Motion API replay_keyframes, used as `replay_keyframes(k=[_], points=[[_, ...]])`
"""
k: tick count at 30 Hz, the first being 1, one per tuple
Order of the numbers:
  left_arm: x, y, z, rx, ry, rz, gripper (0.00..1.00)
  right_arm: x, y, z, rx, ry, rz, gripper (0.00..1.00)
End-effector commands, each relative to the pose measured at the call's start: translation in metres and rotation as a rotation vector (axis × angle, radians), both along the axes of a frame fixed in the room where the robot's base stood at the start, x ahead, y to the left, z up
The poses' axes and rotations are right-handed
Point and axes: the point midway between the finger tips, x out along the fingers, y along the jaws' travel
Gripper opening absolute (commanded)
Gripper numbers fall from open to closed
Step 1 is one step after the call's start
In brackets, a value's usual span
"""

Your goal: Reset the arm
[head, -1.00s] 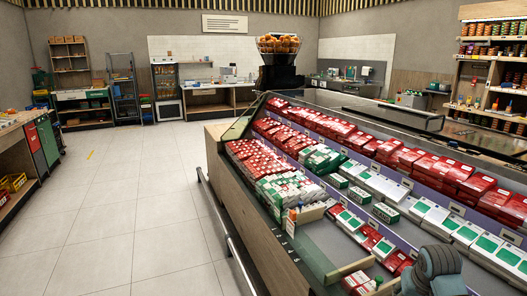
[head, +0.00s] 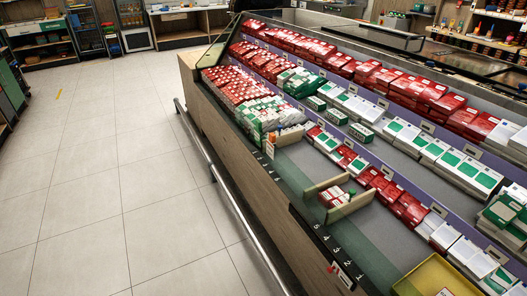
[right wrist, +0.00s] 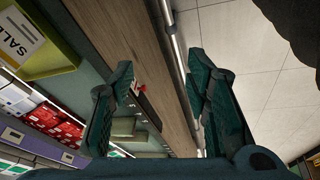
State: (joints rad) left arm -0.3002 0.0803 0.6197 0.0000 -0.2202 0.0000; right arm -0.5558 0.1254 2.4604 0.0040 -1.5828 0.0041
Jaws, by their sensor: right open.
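My right gripper (right wrist: 158,66) shows in the right wrist view with its two dark green fingers spread apart and nothing between them. Behind the fingers are the wooden side of the display counter (right wrist: 150,45) and a metal rail. Neither of my arms shows in the head view, and my left gripper is in no frame. No juicer shows in the current views.
The display counter (head: 262,170) holds rows of red, white and green boxes. Wooden dividers (head: 350,207) stand around a few boxes. A yellow tray (head: 410,285) is at the near right. A metal rail (head: 222,182) runs along the counter side. The tiled floor (head: 110,190) is clear.

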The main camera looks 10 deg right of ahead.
Motion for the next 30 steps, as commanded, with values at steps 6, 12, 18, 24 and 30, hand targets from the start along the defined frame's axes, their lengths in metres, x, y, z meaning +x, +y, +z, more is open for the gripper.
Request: replay_keyframes(k=[6, 12, 18, 24, 30], points=[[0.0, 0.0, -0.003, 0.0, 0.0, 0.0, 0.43, 0.002, -0.004, -0.064, 0.001, 0.038, -0.009, 0.43], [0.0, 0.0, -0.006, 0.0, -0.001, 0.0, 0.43, -0.004, -0.012, -0.144, 0.003, 0.079, -0.021, 0.43], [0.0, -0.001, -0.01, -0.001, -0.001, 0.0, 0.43, -0.043, -0.02, -0.241, 0.006, 0.137, -0.037, 0.43], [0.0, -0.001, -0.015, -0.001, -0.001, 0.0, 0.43, -0.128, -0.024, -0.323, 0.013, 0.202, -0.055, 0.43], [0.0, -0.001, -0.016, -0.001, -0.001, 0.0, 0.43, -0.162, -0.024, -0.338, 0.016, 0.219, -0.06, 0.43]])
